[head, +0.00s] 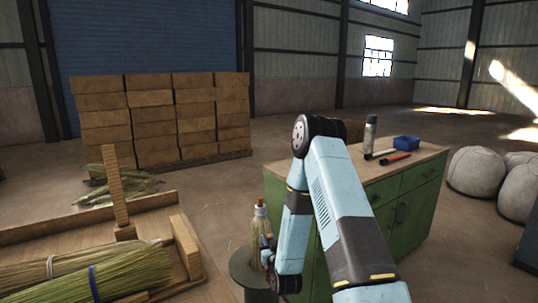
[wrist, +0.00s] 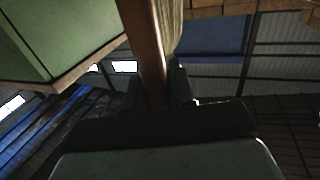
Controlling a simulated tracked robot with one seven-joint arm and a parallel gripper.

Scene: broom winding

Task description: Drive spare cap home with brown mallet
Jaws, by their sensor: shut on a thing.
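My gripper (wrist: 158,92) is shut on a brown wooden handle (wrist: 150,45), which I take to be the brown mallet's; it runs up out of the jaws in the wrist view. The mallet's head is not clearly visible. In the head view my gripper (head: 267,256) is low beside a straw-coloured upright piece (head: 257,230) with a pale cap (head: 260,209) on top. This piece stands on a dark round stand (head: 246,270). A straw-coloured surface (wrist: 172,28), probably this piece, is right beside the handle in the wrist view; I cannot tell whether they touch.
A green cabinet (head: 410,208) stands right behind my arm, carrying a flask (head: 370,134), a blue bin (head: 407,142) and an orange-handled tool (head: 396,159). A wooden bench (head: 60,233) with broom straw bundles (head: 120,272) is at left. Stacked boxes (head: 160,115) stand behind.

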